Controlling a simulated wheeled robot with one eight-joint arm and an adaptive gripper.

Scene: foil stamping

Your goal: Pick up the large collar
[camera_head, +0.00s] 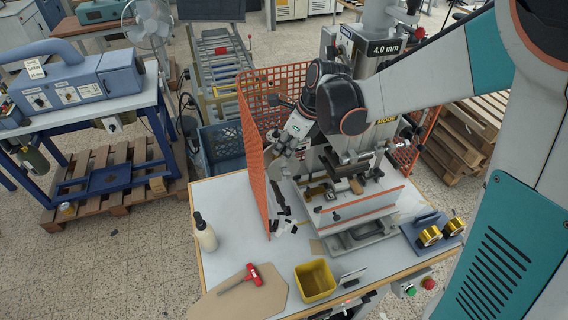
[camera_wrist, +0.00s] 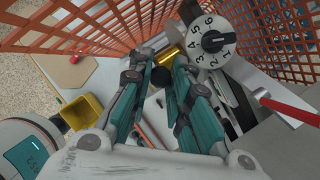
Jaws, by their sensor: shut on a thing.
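My gripper (camera_wrist: 162,78) is shut on a small dark round piece, which I take to be the large collar (camera_wrist: 160,77). The teal fingers hide most of it, and its full shape cannot be made out. In the head view my gripper (camera_head: 283,212) points down beside the orange mesh guard, left of the stamping press. The collar cannot be told apart from the dark fingers there.
The orange mesh guard (camera_head: 254,170) stands close to my gripper. The press (camera_head: 350,215) is to the right, with gold foil rolls (camera_head: 430,236) beyond.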

